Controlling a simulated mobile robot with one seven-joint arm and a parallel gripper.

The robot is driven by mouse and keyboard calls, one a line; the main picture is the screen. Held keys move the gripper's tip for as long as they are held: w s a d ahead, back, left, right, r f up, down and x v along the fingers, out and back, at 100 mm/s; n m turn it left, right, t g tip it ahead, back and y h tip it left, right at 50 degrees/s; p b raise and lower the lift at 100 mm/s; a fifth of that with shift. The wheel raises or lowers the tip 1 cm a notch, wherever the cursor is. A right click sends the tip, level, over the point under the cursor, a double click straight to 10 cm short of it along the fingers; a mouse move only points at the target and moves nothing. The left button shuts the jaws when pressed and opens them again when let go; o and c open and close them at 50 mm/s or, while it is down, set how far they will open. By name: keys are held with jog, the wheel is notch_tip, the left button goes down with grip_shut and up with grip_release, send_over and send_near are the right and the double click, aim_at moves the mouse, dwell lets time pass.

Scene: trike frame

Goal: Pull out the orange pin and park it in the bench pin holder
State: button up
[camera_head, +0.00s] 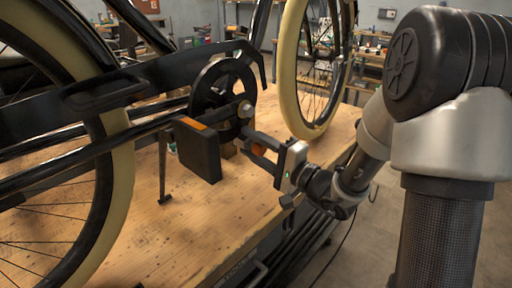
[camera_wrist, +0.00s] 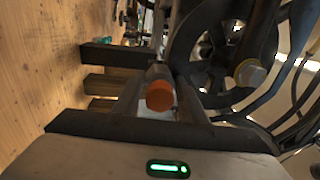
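The orange pin (camera_wrist: 160,95) shows its round orange end toward the wrist camera, with a grey part behind it, near the crank of the trike frame. In the head view the pin (camera_head: 258,151) is a small orange spot between my fingers. My gripper (camera_head: 250,146) is at the pin, with one finger on each side of it. In the wrist view my gripper (camera_wrist: 161,85) has its fingers apart, and the pin's end sits between them. I cannot tell whether either finger touches it. I cannot make out the bench pin holder in either view.
A black pedal (camera_head: 200,150) and the round chainring (camera_head: 222,88) are close left of my gripper. Cream-tyred wheels (camera_head: 295,85) stand on both sides. The wooden bench (camera_head: 150,230) is bare in front. Wooden blocks (camera_wrist: 103,84) are below the crank.

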jog(key=o, duration=0.5)
jog(key=p+v, duration=0.1)
jog(key=v, duration=1.6)
jog(key=shift+d, duration=0.15)
jog(key=shift+s, duration=0.1)
